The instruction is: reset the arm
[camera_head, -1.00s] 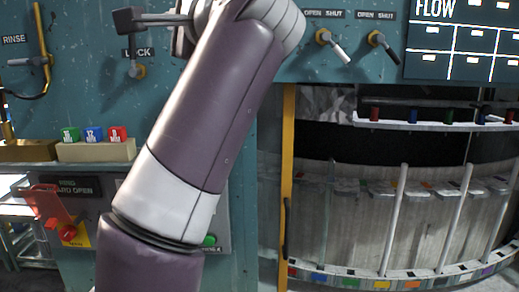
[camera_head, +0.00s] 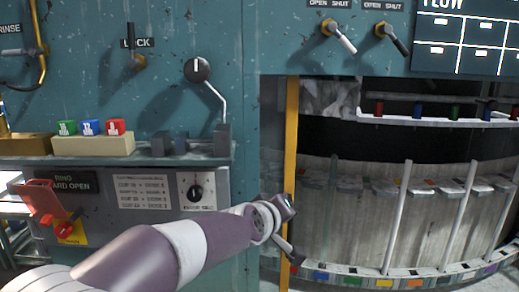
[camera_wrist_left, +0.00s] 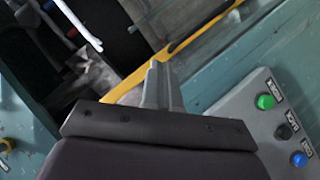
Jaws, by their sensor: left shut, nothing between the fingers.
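My left arm (camera_head: 165,250) is purple and white and comes in low from the left in the head view. Its gripper (camera_head: 295,258) is in front of the yellow post (camera_head: 291,130), with the jaw tips pointing down. In the left wrist view the two grey fingers of the gripper (camera_wrist_left: 156,80) are together, with nothing between them. A grey button box with green, black and blue buttons (camera_wrist_left: 282,132) is to the right of the fingers there. My right gripper is not in view.
A teal panel (camera_head: 85,90) carries a LOCK lever (camera_head: 137,60) and a round dial (camera_head: 197,69). A ledge below holds green, blue and red blocks (camera_head: 90,128). Right of the post is a curved rack (camera_head: 345,215) with upright white rods. A red lever (camera_head: 45,203) is at lower left.

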